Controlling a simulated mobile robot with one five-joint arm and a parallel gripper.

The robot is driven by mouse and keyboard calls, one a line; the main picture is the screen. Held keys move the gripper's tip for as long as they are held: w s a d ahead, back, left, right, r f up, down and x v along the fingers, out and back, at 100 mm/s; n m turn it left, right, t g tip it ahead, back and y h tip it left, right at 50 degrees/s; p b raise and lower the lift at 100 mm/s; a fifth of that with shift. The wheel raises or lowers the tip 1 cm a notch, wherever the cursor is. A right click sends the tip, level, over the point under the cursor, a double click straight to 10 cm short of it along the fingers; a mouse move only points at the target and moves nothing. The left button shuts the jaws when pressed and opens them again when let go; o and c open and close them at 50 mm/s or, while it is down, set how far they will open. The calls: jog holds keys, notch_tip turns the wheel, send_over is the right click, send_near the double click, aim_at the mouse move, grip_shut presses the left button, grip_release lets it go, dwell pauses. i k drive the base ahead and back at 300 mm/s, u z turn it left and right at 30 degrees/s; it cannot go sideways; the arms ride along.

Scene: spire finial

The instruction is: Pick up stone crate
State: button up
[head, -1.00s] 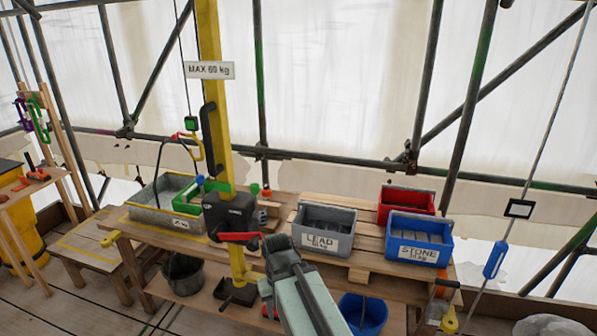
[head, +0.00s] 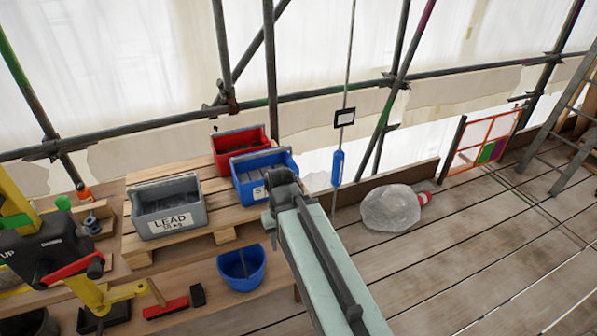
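The stone crate is the blue open crate (head: 281,157) at the right end of the wooden bench in the head view. It holds grey pieces, and its front label is mostly hidden behind my arm. My gripper (head: 283,183) shows at the end of my pale green arm, in front of the blue crate in the picture. I cannot tell whether it touches the crate or how far its fingers are apart.
The grey lead crate (head: 168,206) stands left of the blue crate, and a red crate (head: 238,140) stands behind. A blue bucket (head: 241,268) sits below. A hanging blue weight (head: 337,167) is to the right, near a pale wrapped bundle (head: 390,208). Floor at right is largely clear.

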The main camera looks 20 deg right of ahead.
aim_at(249, 170)
jog(key=u, duration=3.8)
jog(key=k, duration=2.15)
jog(key=z, duration=0.85)
jog(key=i, duration=1)
jog(key=u, duration=0.05)
